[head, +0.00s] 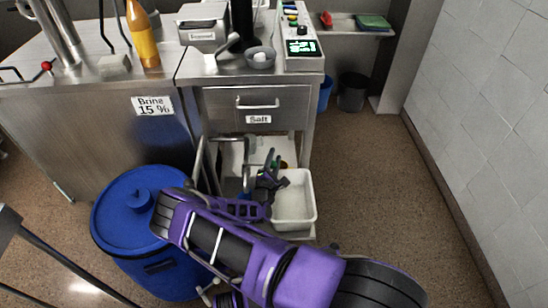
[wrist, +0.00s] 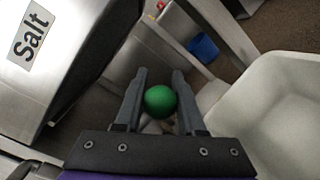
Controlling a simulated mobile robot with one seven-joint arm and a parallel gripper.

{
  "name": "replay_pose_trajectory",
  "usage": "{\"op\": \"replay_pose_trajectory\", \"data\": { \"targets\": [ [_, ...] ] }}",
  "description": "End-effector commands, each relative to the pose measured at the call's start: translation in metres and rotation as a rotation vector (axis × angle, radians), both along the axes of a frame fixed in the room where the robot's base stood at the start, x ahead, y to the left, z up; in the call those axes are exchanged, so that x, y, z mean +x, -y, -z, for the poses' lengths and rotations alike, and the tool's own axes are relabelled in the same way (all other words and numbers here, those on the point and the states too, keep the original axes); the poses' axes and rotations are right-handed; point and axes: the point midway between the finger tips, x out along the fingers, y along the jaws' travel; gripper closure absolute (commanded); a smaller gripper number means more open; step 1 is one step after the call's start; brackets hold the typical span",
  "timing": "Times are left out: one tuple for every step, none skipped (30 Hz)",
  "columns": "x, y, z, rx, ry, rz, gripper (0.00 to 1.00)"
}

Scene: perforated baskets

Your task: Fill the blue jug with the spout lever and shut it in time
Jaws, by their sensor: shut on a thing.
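My gripper (head: 271,173) is low in front of the steel stand, below the drawer marked Salt. In the wrist view my gripper (wrist: 159,92) has both fingers closed around a green ball-shaped knob (wrist: 159,101). What the knob is fixed to is mostly hidden behind it, so I cannot tell if it is the spout lever. I cannot clearly make out the blue jug. A small blue patch (head: 244,197) shows beside my gripper in the head view, mostly hidden by my arm. No spout or flow of liquid is clearly visible.
A white basin (head: 306,205) stands right of my gripper. A large lidded blue drum (head: 118,212) stands at left. The Salt drawer (head: 270,98) is above. A blue bin (head: 325,92) and dark bin (head: 352,92) stand behind. Floor at right is clear.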

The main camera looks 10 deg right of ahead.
Motion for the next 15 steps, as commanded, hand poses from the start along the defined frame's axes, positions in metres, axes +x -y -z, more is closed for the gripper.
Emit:
{"op": "replay_pose_trajectory", "data": {
  "targets": [
    [-0.003,-0.001,0.0,0.007,0.005,0.038,1.0],
    [-0.006,-0.002,0.001,0.008,0.004,0.065,1.0],
    [-0.009,-0.002,0.001,0.008,0.004,0.1,1.0],
    [-0.012,-0.002,0.002,0.008,0.005,0.128,1.0],
    [-0.015,-0.003,0.002,0.008,0.005,0.154,1.0],
    [-0.018,-0.003,0.003,0.006,0.004,0.187,1.0],
    [-0.021,-0.004,0.003,0.008,0.004,0.21,1.0],
    [-0.023,-0.004,0.003,0.006,0.004,0.231,1.0],
    [-0.025,-0.004,0.002,0.006,0.005,0.257,1.0],
    [-0.027,-0.004,0.002,0.006,0.004,0.274,1.0],
    [-0.029,-0.005,0.002,0.005,0.002,0.287,1.0],
    [-0.031,-0.005,0.001,0.005,0.002,0.302,1.0],
    [-0.031,-0.005,0.001,0.003,0.002,0.31,1.0],
    [-0.032,-0.005,0.001,0.002,0.001,0.317,1.0],
    [-0.033,-0.005,0.0,0.002,0.001,0.322,1.0]
  ]
}}
